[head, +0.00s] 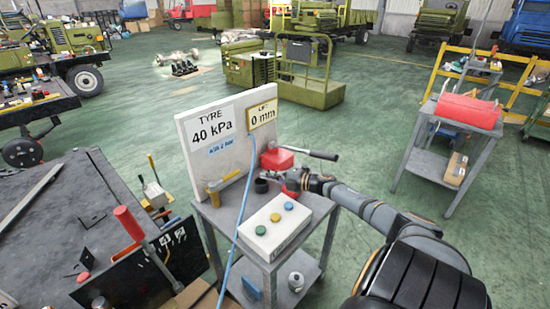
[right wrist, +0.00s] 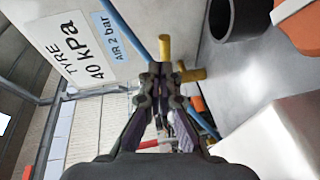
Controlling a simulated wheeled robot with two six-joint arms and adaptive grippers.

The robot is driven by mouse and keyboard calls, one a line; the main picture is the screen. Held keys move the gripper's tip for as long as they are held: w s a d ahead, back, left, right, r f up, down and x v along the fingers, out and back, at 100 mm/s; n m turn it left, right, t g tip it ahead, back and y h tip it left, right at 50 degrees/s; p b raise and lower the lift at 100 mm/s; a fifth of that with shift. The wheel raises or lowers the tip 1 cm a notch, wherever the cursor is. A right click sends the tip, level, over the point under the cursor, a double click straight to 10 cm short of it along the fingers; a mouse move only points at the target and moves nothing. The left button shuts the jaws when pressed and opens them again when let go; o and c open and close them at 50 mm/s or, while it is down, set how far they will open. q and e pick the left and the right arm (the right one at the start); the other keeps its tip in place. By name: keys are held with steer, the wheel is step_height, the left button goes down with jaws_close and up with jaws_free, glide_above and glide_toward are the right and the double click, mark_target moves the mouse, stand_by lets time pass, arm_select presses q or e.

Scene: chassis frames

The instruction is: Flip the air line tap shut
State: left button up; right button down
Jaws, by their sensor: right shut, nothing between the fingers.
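The yellow air line tap (head: 222,183) stands at the left of the grey cart top, in front of the upright white panel (head: 182,137) marked "TYRE 40 kPa" and "AIR 2 bar". Its lever slants up to the right in the head view. My right gripper (head: 287,185) is over the cart to the right of the tap. In the right wrist view the fingers (right wrist: 164,88) are shut and empty. Yellow tap parts (right wrist: 164,46) show just beyond the fingertips, partly hidden by them; I cannot tell whether they touch. My left gripper is not in view.
A white box with coloured buttons (head: 275,226) sits at the cart's front. A red device with a black lever (head: 277,158) and a black cup (head: 261,185) stand near my right gripper. A blue hose (head: 240,212) runs down the cart. A dark workbench (head: 60,220) is at left.

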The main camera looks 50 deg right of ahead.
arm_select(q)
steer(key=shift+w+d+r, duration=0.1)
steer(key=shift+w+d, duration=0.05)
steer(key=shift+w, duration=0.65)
arm_select(e)
steer(key=shift+s+d+r, duration=0.15)
steer(key=shift+s+d, duration=0.3)
steer(key=shift+s, duration=0.05)
steer(key=shift+s+d+r, duration=0.15)
steer(key=shift+s+d, duration=0.3)
steer(key=shift+s, duration=0.05)
